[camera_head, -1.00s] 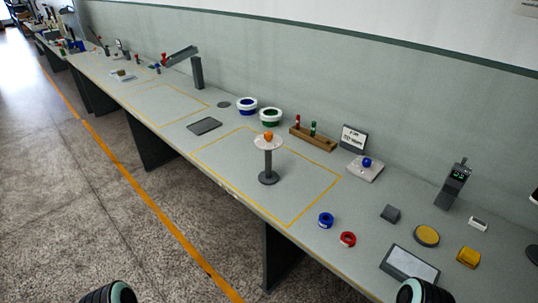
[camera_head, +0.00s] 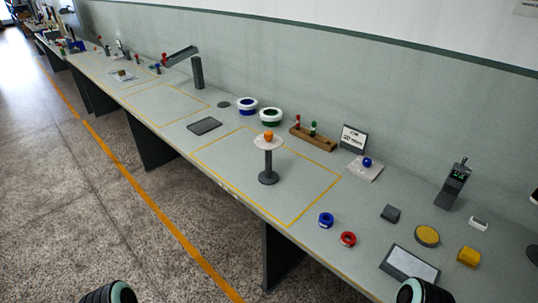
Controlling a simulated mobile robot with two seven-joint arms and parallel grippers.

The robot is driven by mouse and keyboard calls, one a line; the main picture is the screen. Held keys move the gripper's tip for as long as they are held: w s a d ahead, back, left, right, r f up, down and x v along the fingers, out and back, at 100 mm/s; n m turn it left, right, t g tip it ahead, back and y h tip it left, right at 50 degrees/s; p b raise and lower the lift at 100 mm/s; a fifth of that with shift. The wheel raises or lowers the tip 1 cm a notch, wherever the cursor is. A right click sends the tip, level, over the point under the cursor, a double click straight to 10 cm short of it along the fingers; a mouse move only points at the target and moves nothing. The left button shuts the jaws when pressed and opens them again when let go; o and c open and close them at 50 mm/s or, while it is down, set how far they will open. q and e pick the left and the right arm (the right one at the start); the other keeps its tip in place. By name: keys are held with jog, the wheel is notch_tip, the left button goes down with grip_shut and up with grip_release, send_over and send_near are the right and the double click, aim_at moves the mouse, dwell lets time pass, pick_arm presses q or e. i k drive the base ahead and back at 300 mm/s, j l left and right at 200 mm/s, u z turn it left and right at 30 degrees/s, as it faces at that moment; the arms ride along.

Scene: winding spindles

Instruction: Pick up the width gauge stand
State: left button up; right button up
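A dark upright device with a small green-lit display (camera_head: 456,183) stands at the right back of the bench and looks most like a gauge stand; I cannot confirm its name. A round-topped stand (camera_head: 268,162) with a dark post and base stands inside the yellow outlined area, with a small orange piece (camera_head: 268,136) on its pale disc. Only dark, teal-ringed parts of my arms show at the bottom left and bottom right edges. The fingers of both grippers are out of view. Nothing in view is touched by my arms.
Blue (camera_head: 326,220) and red (camera_head: 347,239) rings, a dark block (camera_head: 390,213), a yellow disc (camera_head: 427,235), a yellow block (camera_head: 468,256) and a framed pale plate (camera_head: 411,265) lie at the right front. A wooden rack (camera_head: 312,139) stands behind. The outlined area is mostly clear.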

aim_at(268, 177)
jog(key=i+j+z, duration=0.15)
jog(key=z, duration=0.65)
jog(key=i+j+z, duration=0.2)
jog(key=j, duration=0.15)
jog(key=j+z, duration=0.15)
jog(key=j, duration=0.2)
jog(key=j+z, duration=0.2)
jog(key=j, duration=0.15)
jog(key=i, duration=0.05)
